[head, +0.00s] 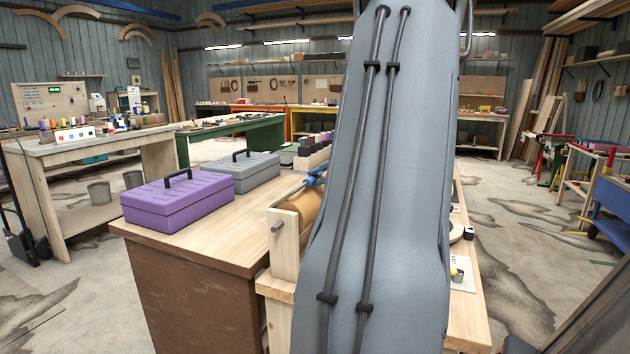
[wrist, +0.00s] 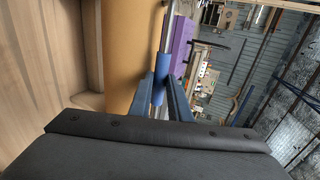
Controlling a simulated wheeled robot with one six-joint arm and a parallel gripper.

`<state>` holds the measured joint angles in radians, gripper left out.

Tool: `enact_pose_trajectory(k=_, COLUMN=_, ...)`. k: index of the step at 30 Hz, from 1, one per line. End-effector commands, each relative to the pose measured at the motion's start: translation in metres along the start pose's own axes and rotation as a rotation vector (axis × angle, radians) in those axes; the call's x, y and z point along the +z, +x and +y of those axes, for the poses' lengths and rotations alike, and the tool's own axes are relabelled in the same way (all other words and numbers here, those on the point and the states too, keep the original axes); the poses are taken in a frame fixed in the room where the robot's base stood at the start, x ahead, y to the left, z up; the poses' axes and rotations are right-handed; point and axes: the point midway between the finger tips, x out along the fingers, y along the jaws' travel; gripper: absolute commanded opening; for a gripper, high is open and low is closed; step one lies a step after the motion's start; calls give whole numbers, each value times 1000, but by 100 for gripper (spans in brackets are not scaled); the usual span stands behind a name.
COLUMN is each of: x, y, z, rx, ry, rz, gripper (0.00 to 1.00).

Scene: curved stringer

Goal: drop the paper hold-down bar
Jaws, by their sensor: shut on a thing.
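The paper hold-down bar (wrist: 168,32) is a thin metal rod with a blue sleeve (wrist: 159,90), beside a brown paper roll (wrist: 128,45) in the wrist view. My gripper (wrist: 160,92) is shut on the blue sleeve, with one finger on each side. In the head view my grey arm hides most of the bar and gripper. A small blue part (head: 315,176) shows at the arm's left edge, above the paper roll (head: 309,205) in its wooden stand (head: 284,245). I cannot tell whether the bar touches the paper.
A purple toolbox (head: 177,203) and a grey toolbox (head: 243,172) stand on the bench (head: 235,238), left of the roll. Several small boxes stand behind them. A workbench (head: 75,150) is at the far left. Open floor lies on both sides.

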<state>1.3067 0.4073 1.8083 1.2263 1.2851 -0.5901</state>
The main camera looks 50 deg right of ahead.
Motion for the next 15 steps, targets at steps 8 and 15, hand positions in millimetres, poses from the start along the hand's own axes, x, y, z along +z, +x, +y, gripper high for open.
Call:
enact_pose_trajectory(k=8, x=0, y=0, z=8, rx=4, ry=2, rz=-1, gripper=0)
enact_pose_trajectory(k=15, x=1, y=0, z=9, rx=5, ry=3, rz=-2, gripper=0)
